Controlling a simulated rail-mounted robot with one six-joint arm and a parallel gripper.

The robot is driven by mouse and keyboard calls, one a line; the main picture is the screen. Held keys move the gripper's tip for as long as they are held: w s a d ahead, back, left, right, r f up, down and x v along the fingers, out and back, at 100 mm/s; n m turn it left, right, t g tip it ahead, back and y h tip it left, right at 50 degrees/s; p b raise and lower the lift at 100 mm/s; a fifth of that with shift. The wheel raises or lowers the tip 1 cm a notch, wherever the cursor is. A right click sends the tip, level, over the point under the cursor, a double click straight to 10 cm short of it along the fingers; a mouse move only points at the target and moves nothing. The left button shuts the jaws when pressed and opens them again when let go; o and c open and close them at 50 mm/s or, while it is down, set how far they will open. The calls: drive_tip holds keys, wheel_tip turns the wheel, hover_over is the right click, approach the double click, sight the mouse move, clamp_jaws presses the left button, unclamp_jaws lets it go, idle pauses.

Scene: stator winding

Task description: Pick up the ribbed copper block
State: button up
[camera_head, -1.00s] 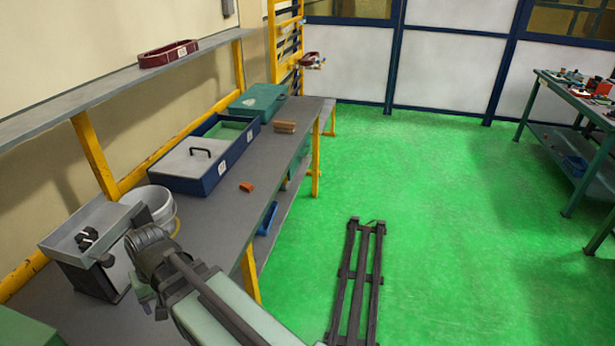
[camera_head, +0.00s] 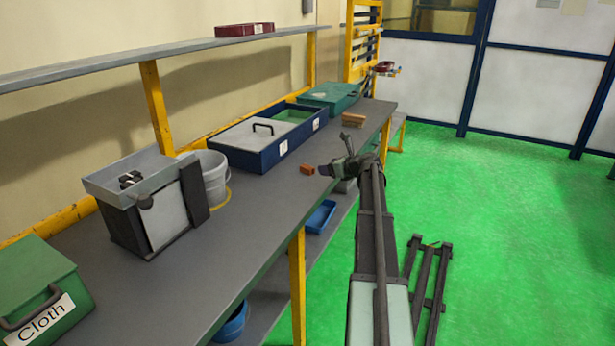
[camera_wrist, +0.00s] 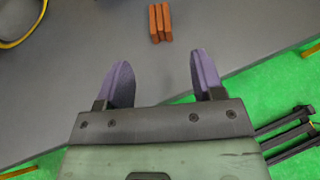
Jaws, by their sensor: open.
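The ribbed copper block (camera_head: 306,169) is small and orange-brown and lies on the grey workbench (camera_head: 250,215) near its front edge. In the wrist view the ribbed copper block (camera_wrist: 160,22) shows at the top centre, its ridges running lengthwise. My gripper (camera_wrist: 158,72) is open and empty, with two purple fingers. The block lies beyond the fingertips, roughly in line with the gap between them, and apart from them. In the head view my gripper (camera_head: 332,167) is just right of the block, by the bench's front edge.
A blue tray box (camera_head: 262,150) with a black-handled lid lies behind the block. A brownish block stack (camera_head: 353,119) and a green case (camera_head: 330,95) are further along. A white bucket (camera_head: 212,175), a grey bin (camera_head: 145,190) and a green Cloth box (camera_head: 40,290) stand left.

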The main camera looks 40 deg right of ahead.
sight(309, 168)
drive_tip(key=b+x, duration=0.3)
drive_tip(key=x, duration=0.7)
drive_tip(key=shift+s+f+b, duration=0.15)
drive_tip(key=shift+f+b, duration=0.05)
drive_tip(key=shift+b, duration=0.15)
drive_tip(key=shift+w+a, duration=0.1)
drive_tip(key=shift+w, duration=0.2)
drive_tip(key=shift+s+r, duration=0.1)
clamp_jaws()
